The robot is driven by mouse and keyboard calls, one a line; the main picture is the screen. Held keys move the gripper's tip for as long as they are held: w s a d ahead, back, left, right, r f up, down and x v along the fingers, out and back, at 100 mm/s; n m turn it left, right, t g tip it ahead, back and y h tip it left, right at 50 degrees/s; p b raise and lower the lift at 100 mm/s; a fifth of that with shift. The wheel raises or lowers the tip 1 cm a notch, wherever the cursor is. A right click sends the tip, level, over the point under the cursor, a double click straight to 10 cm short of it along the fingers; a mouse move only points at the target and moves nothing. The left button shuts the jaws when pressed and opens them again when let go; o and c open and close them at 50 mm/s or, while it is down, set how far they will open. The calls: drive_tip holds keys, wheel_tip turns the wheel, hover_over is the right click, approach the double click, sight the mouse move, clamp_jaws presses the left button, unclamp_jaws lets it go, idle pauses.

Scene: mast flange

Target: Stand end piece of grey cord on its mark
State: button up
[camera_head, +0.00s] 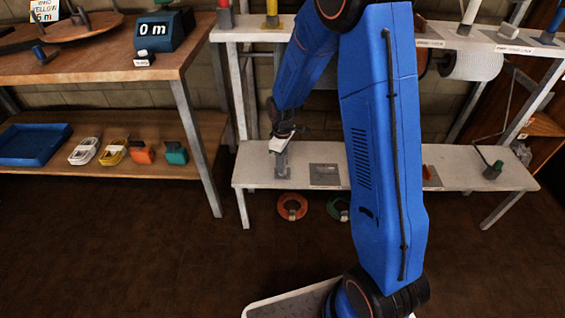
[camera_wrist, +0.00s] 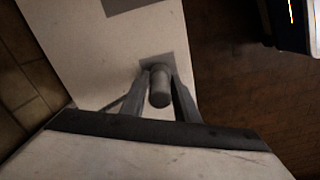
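The grey end piece (camera_wrist: 160,90) is a short cylinder. In the wrist view it lies between the two fingers of my gripper (camera_wrist: 160,78), which press close on both its sides. A grey square mark (camera_wrist: 182,64) shows on the white lower shelf beneath it. In the head view my gripper (camera_head: 283,133) is over the left end of the shelf, with the grey piece (camera_head: 281,163) upright below it. Whether its base touches the mark is hard to tell. A thin dark line, perhaps cord, shows left of the fingers.
The white lower shelf (camera_head: 262,180) carries another grey square mark (camera_head: 325,174) and a dark block (camera_head: 493,170) at right. Orange (camera_head: 292,207) and green (camera_head: 339,208) rings lie beneath. A wooden bench (camera_head: 110,65) stands left. My blue arm hides the shelf's middle.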

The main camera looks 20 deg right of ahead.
drive_tip(key=shift+o, duration=0.6)
drive_tip(key=shift+r, duration=0.25)
wheel_tip(320, 180, up, 12)
drive_tip(key=shift+r, duration=0.1)
drive_tip(key=s+d+r+m+t, duration=0.1)
drive_tip(key=s+d+r+m, duration=0.1)
drive_tip(key=s+r, duration=0.5)
drive_tip(key=s+d+r+m+t, duration=0.1)
drive_tip(key=s+d+r+m, duration=0.15)
drive_tip(key=s+r, duration=0.5)
drive_tip(key=s+d+r+m+t, duration=0.1)
drive_tip(key=s+m, duration=0.1)
drive_tip(key=s, duration=0.7)
drive_tip(key=s+d+r+m+t, duration=0.1)
drive_tip(key=s+m, duration=0.2)
drive_tip(key=s, duration=0.7)
drive_tip(key=shift+d+r+t, duration=0.25)
drive_tip(key=shift+r+t, duration=0.05)
drive_tip(key=shift+t, duration=0.1)
